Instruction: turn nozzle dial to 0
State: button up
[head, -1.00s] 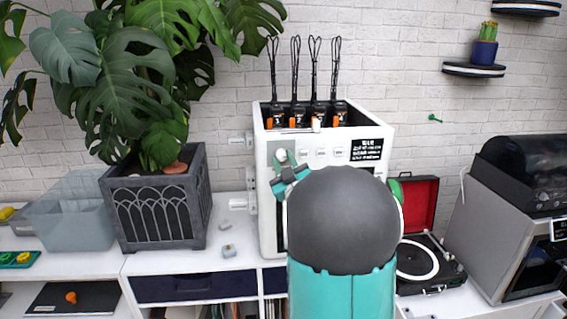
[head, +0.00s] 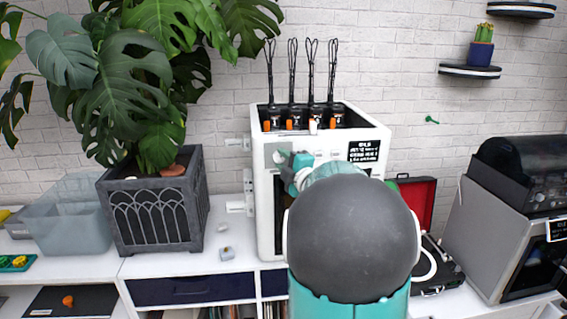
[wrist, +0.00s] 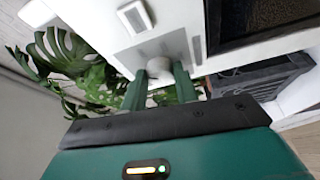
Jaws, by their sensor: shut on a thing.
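The white machine (head: 262,215) stands on the cabinet with several black nozzle heads along its open top. Its nozzle dial, a pale round knob (wrist: 158,68), sits on a grey plate at the upper left of the front panel. In the wrist view my gripper (wrist: 161,78) has its two green fingers on either side of the knob, shut on it. In the head view my gripper (head: 288,163) is at the panel's upper left and partly covers the dial. The dial's marks and pointer cannot be read.
A potted plant (head: 155,215) and a clear bin (head: 65,225) stand left of the machine. A red-lidded record player (head: 415,200) and a grey appliance (head: 500,235) stand to the right. My arm hides much of the machine's front.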

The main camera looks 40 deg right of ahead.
jog(key=n+g, duration=0.1)
jog(key=n, duration=0.2)
jog(key=shift+r, duration=0.2)
jog(key=shift+a+r+n+g, duration=0.15)
jog(key=shift+n+g, duration=0.75)
jog(key=shift+n, duration=0.9)
jog(key=o, duration=1)
jog(key=shift+c, duration=0.2)
jog(key=shift+s, duration=0.1)
jog(key=v, duration=1.3)
jog(key=shift+s+a, duration=0.15)
jog(key=shift+s, duration=0.05)
